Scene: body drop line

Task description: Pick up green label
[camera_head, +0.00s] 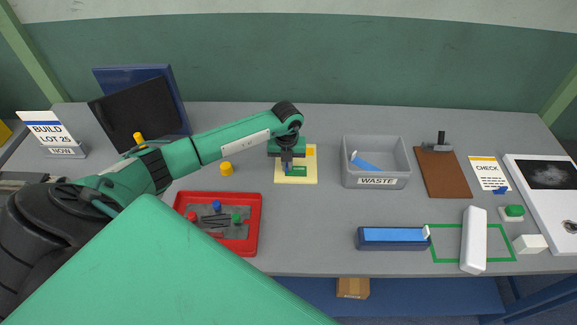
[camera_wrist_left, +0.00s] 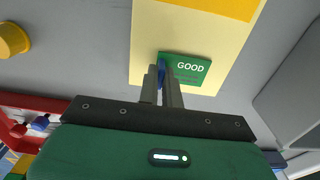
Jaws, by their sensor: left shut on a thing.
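The green label (camera_wrist_left: 185,68), marked GOOD, is at the yellow card (camera_wrist_left: 145,35) in the left wrist view. In the head view the label (camera_head: 300,171) shows small on the card (camera_head: 311,180), right of my fingertips. My left gripper (camera_wrist_left: 162,78) points down and is shut on a narrow blue part at the label's left end, which I take as part of the label. The fingers hide some of this end. I cannot tell whether the label touches the card. My left gripper also shows in the head view (camera_head: 287,168). My right gripper is not in view.
A red tray (camera_head: 254,225) with small coloured parts and a yellow peg (camera_head: 226,169) lie left of the card. A grey WASTE bin (camera_head: 375,181) stands right. A blue box (camera_head: 392,243) and a white bar (camera_head: 473,240) lie at the front right.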

